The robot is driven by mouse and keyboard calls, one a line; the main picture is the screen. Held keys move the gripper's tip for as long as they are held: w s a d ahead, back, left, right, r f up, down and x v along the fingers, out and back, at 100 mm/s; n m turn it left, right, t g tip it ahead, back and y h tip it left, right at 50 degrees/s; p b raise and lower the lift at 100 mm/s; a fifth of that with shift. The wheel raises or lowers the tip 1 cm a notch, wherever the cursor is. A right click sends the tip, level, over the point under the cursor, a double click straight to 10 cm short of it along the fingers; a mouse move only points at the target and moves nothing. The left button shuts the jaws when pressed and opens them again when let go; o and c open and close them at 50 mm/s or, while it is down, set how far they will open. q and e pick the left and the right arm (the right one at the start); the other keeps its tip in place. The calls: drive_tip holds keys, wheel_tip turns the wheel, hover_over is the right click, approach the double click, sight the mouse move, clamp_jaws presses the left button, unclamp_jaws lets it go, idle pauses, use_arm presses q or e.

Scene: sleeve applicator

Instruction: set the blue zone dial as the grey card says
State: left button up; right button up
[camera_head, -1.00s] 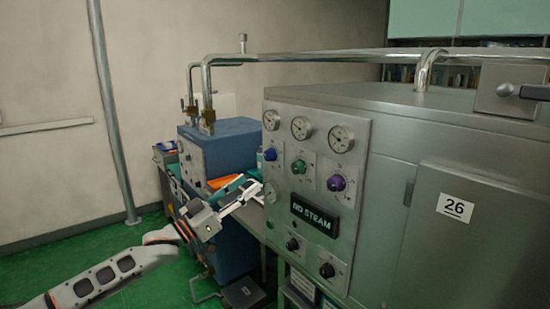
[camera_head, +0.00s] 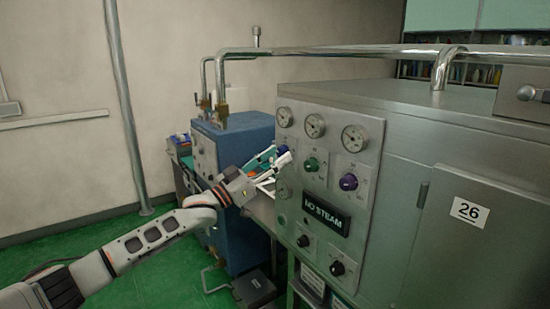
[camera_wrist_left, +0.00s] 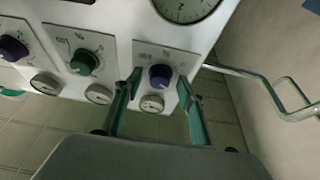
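The blue dial (camera_head: 283,149) is the leftmost of three knobs on the steel panel. It also shows in the left wrist view (camera_wrist_left: 160,76), where the panel appears upside down. My left gripper (camera_head: 281,157) is open at the panel's left edge. In the left wrist view its fingers (camera_wrist_left: 159,80) stand either side of the blue dial, with gaps. Whether they reach its depth, I cannot tell. The dial's scale marks are too blurred to read. I cannot make out a grey card. My right gripper is not in view.
Beside the blue dial are a green dial (camera_head: 310,164) and a purple dial (camera_head: 348,182). Gauges (camera_head: 315,126) sit above, and a NO STEAM sign (camera_head: 326,215) and black knobs below. A blue cabinet (camera_head: 243,142) stands behind my left arm. A steel pipe crosses above.

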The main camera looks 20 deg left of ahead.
use_arm(q)
drive_tip(key=c, duration=1.1)
drive_tip(key=shift+a+m, duration=0.1)
drive_tip(key=shift+m, duration=0.3)
